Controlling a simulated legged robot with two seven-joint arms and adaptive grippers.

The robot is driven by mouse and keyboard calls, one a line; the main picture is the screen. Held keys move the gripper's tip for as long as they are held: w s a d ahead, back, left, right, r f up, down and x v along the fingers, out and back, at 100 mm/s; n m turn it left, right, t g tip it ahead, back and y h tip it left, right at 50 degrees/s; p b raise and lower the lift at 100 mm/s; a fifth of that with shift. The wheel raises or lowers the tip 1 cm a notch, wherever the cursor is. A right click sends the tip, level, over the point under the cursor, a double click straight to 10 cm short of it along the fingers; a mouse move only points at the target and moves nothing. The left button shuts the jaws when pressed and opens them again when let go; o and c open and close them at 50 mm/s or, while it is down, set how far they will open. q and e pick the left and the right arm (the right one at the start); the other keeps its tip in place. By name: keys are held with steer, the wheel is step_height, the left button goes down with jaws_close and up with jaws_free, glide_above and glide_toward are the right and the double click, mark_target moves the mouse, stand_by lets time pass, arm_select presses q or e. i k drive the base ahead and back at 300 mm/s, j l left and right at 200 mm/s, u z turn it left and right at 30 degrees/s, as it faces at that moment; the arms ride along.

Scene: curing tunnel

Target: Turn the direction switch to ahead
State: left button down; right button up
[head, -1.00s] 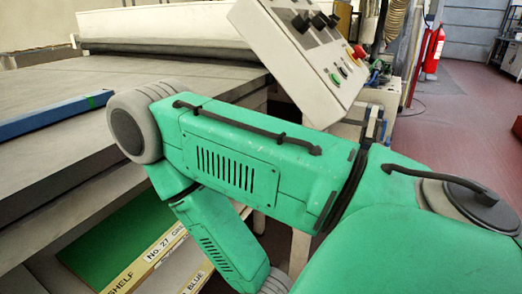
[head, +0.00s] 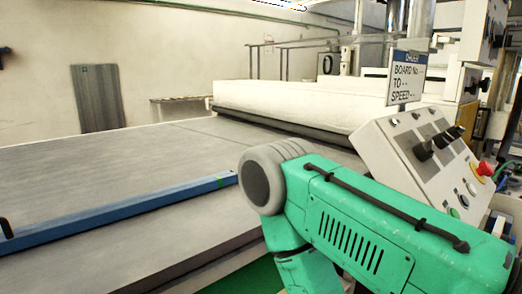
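The sloped cream control panel (head: 385,150) stands at the right. It carries a row of black rotary knobs (head: 423,151) on dark plates. I cannot read their labels, so I cannot tell which one is the direction switch or where it points. Below the knobs are small round buttons, a green one (head: 454,213) among them, and a red mushroom button (head: 485,168) on yellow. One of my green arm's links crosses the lower right, in front of the panel's lower part. Neither gripper is in view.
A wide grey belt table (head: 110,165) fills the left, with a blue bar (head: 130,208) along it. A white tunnel housing (head: 290,102) stands at its far end. A sign (head: 405,80) with board and speed lines rises behind the panel.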

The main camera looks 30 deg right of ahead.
mark_target(443, 139)
steer(key=k+z, duration=0.1)
steer(key=z, duration=0.95)
steer(key=i+z, duration=0.1)
steer(key=z, duration=1.1)
steer(key=k+j, duration=0.05)
